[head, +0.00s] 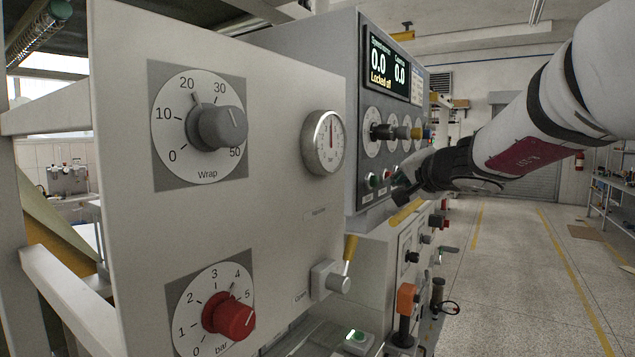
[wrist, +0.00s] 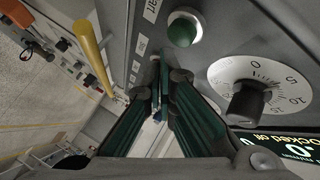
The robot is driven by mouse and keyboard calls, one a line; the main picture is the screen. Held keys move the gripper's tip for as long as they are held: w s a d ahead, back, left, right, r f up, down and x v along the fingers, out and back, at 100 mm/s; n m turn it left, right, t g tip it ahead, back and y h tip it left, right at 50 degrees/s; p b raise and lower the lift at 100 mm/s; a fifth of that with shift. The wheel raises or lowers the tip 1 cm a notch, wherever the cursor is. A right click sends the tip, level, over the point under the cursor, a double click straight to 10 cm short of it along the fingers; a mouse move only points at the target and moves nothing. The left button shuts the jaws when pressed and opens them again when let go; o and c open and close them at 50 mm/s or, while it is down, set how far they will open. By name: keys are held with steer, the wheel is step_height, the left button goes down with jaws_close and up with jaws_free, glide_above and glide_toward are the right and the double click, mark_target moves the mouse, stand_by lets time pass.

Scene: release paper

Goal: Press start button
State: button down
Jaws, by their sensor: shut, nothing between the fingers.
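The green button (head: 372,180) sits at the lower left of the grey control panel (head: 352,120) in the head view. It also shows in the wrist view as a round green button (wrist: 183,29), with a partly cut-off label ending in "arr" or "art" beside it. A red button (head: 387,176) is to its right in the head view. My gripper (head: 399,188) is shut and empty, close to the panel, right of both buttons. In the wrist view its fingertips (wrist: 165,74) are below the green button and apart from it. Whether the fingertips touch the panel, I cannot tell.
A display (head: 388,58) reading "Locked off" tops the panel, with protruding knobs (head: 384,131) below. A yellow bar (head: 406,212) runs just below my gripper. A nearer panel with a gauge (head: 323,143) and a red knob (head: 229,317) stands left. The floor on the right is open.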

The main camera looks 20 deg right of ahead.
steer(key=shift+w, duration=0.1)
stand_by(0.5)
steer(key=shift+w+a+b, duration=0.25)
steer(key=shift+a+b, duration=0.05)
steer(key=shift+b, duration=0.1)
steer(key=shift+w+a, duration=0.3)
steer(key=shift+w, duration=0.1)
stand_by(0.8)
steer(key=shift+s+d+b, duration=0.1)
steer(key=shift+s+b, duration=0.05)
steer(key=shift+b, duration=0.15)
steer(key=shift+s+d, duration=0.45)
steer(key=shift+s, duration=0.15)
steer(key=shift+s+d+b, duration=0.15)
steer(key=shift+s+d, duration=0.65)
steer(key=shift+s, duration=0.2)
steer(key=shift+s+d+b, duration=0.15)
steer(key=shift+s+d, duration=0.6)
steer(key=shift+s, duration=0.2)
